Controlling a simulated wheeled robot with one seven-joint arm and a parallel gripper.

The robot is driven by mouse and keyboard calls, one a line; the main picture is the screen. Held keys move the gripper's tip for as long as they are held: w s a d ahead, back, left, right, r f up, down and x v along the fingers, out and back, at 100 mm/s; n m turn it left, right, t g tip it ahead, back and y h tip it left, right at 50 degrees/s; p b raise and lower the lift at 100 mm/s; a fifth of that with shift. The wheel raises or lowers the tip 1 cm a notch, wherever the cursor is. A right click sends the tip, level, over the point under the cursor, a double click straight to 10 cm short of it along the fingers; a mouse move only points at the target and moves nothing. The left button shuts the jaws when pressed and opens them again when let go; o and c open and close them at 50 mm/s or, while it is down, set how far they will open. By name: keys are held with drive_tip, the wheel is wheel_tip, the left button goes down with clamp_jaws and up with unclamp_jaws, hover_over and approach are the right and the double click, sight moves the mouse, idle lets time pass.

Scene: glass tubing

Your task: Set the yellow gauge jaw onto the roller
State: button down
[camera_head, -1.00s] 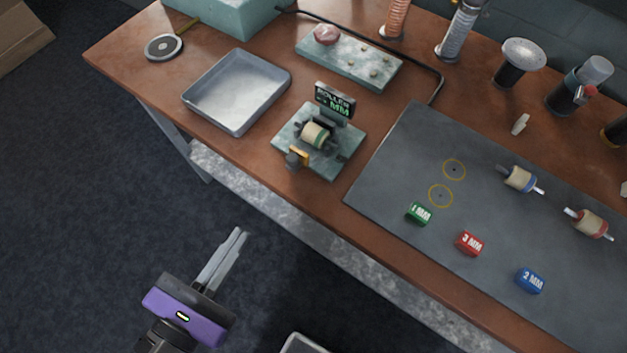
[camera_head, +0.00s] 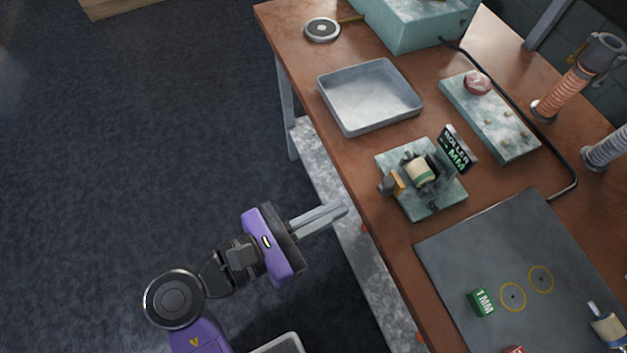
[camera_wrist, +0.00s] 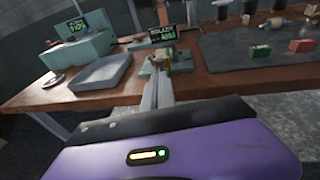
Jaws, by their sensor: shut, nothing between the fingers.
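The roller (camera_head: 419,172) is a cream cylinder with a green band, held on the pale green-grey gauge base (camera_head: 441,197). A small black sign stands behind it. The yellow gauge jaw (camera_head: 398,183) is a small yellow-orange block at the left of the roller, beside a dark knob. From this angle I cannot tell whether it touches the roller. My gripper (camera_head: 342,211) is shut and empty, just off the table's front edge, to the left of and below the gauge. In the wrist view, my fingers (camera_wrist: 158,92) point toward the gauge and partly cover it.
A grey tray (camera_head: 347,121) stands behind the gauge. A dark mat (camera_head: 463,247) with a green 1 MM block (camera_head: 481,303) and another roller (camera_head: 607,327) lies at the right. The table edge (camera_head: 345,190) is between my gripper and the gauge.

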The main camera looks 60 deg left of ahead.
sight(388, 186)
drive_tip(key=w, duration=0.2)
drive_tip(key=w+f, duration=0.1)
drive_tip(key=w, duration=0.5)
drive_tip(key=shift+w+a+f, duration=0.2)
drive_tip(key=shift+a, duration=0.15)
drive_tip(key=w, duration=0.1)
drive_tip(key=p, duration=0.1)
drive_tip(key=w+p, duration=0.1)
drive_tip(key=shift+w+d+r, duration=0.15)
drive_tip(key=shift+w+r, duration=0.1)
drive_tip(key=shift+w, duration=0.05)
drive_tip(key=shift+w+f, duration=0.2)
drive_tip(key=shift+w, duration=0.15)
